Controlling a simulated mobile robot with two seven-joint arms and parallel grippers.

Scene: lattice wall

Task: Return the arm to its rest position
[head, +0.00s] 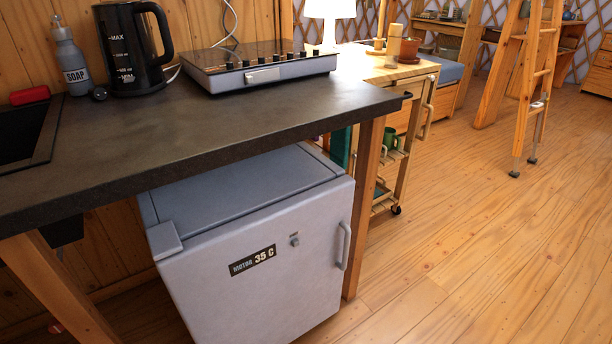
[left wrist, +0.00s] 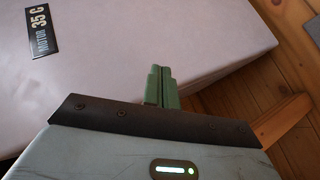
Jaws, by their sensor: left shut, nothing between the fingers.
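My left gripper (left wrist: 161,72) shows in the left wrist view as two green fingers pressed together, with nothing between them. Beyond the fingers is the pale front of the small fridge (left wrist: 130,40), with its dark label (left wrist: 40,32) at the upper left. I cannot tell how far the fingers are from the fridge. In the head view the fridge (head: 240,245) stands under the counter with its door shut and its handle (head: 343,246) at the right. Neither of my grippers shows in the head view.
The dark counter (head: 200,135) carries a kettle (head: 130,50), a soap bottle (head: 72,62) and a hob (head: 262,68). A counter leg (head: 363,205) stands right of the fridge. A wooden trolley (head: 396,170) is behind it. The wooden floor (head: 500,240) at the right is clear.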

